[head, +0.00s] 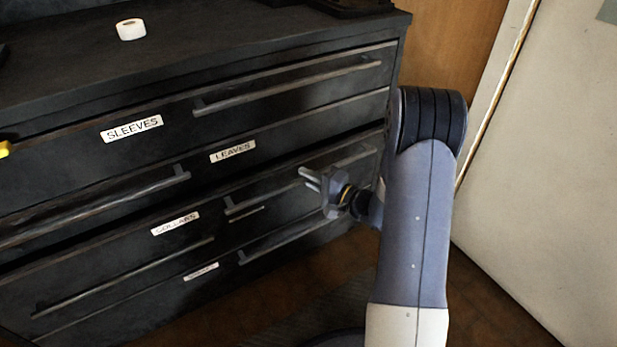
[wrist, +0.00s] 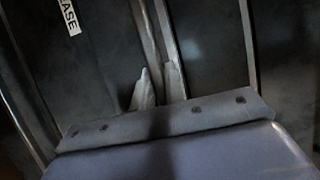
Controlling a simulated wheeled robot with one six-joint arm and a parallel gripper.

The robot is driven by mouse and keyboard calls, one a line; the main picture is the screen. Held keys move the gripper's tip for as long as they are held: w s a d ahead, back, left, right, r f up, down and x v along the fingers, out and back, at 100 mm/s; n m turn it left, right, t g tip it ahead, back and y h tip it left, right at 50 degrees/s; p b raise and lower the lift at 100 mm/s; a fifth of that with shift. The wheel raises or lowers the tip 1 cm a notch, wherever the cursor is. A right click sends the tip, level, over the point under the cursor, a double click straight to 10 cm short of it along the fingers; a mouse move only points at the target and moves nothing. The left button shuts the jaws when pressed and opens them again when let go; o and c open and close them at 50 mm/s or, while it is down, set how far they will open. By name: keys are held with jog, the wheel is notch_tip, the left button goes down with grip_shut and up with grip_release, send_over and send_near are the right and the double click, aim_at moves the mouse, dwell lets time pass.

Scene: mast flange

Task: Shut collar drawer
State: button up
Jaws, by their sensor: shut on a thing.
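The collar drawer (head: 190,238), with a white label reading COLLARS (head: 175,223), is in the lower half of a dark chest in the head view. Its bar handle (head: 243,204) runs along the right part of its front. My gripper (head: 308,178) is at this handle, right of the label. In the wrist view the two fingertips (wrist: 160,82) are close together on the handle bar (wrist: 150,35). The drawer's front looks near the chest's face; I cannot tell how large any gap is.
A pale panel (head: 545,190) stands at right; some floor (head: 490,285) is clear.

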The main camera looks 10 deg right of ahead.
grip_shut()
jog(key=shift+w+a+p, duration=0.3)
jog(key=shift+w+p, duration=0.1)
jog(key=shift+w, duration=0.6)
jog(key=shift+w+a+p, duration=0.25)
jog(key=shift+w+p, duration=0.1)
jog(key=shift+w, duration=0.6)
jog(key=shift+r, duration=0.1)
jog(key=o, duration=0.5)
grip_release()
jog(key=shift+w+a, duration=0.1)
jog(key=shift+o, duration=0.4)
